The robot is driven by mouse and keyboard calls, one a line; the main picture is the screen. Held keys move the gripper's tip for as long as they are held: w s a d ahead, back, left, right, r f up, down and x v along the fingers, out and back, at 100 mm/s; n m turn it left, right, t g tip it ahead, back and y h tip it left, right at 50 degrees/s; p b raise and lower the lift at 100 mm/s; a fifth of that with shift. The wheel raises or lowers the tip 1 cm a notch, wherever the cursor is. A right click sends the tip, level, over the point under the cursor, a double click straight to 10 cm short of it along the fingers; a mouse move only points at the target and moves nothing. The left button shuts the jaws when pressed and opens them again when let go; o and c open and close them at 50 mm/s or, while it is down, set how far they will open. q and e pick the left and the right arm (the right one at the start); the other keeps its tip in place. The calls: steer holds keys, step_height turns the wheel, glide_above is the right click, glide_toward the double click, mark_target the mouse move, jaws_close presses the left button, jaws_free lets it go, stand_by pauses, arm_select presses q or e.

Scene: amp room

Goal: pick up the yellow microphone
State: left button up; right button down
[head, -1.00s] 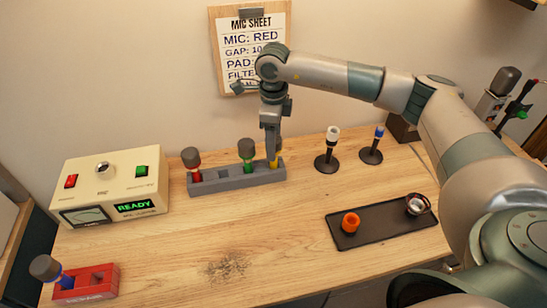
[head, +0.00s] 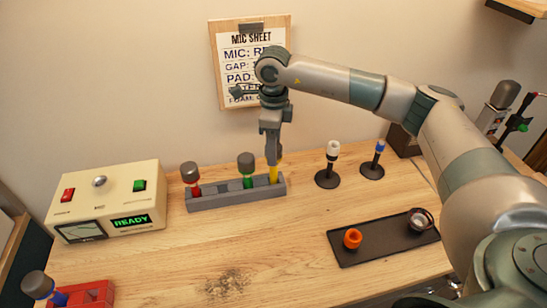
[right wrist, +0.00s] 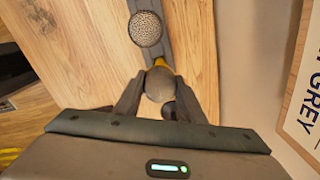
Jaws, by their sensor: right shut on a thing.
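The yellow microphone (head: 274,174) stands at the right end of the grey rack (head: 228,199); its yellow body shows below my right gripper. My right gripper (head: 273,157) is above the rack's right end, shut on the yellow microphone. In the right wrist view, the microphone's grey head (right wrist: 160,85) sits between the two fingers, with a bit of yellow (right wrist: 160,63) beyond it. In the head view the gripper hides the microphone's head. I cannot tell whether its lower end is still in its slot. My left gripper is not in view.
A green microphone (head: 247,168) stands close left of my gripper, a red one (head: 191,177) further left. White (head: 328,170) and blue (head: 376,160) microphones on stands are to the right. A dark tray (head: 385,243) lies in front right.

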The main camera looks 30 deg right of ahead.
steer(key=shift+r+b, duration=0.45)
steer(key=shift+r, duration=0.15)
steer(key=s+r+b, duration=0.4)
steer(key=s+r, duration=0.3)
steer(key=s, duration=0.4)
steer(key=shift+s+a+r+b, duration=0.2)
steer(key=shift+s+a+b, duration=0.15)
steer(key=shift+s+a, duration=0.05)
stand_by(0.3)
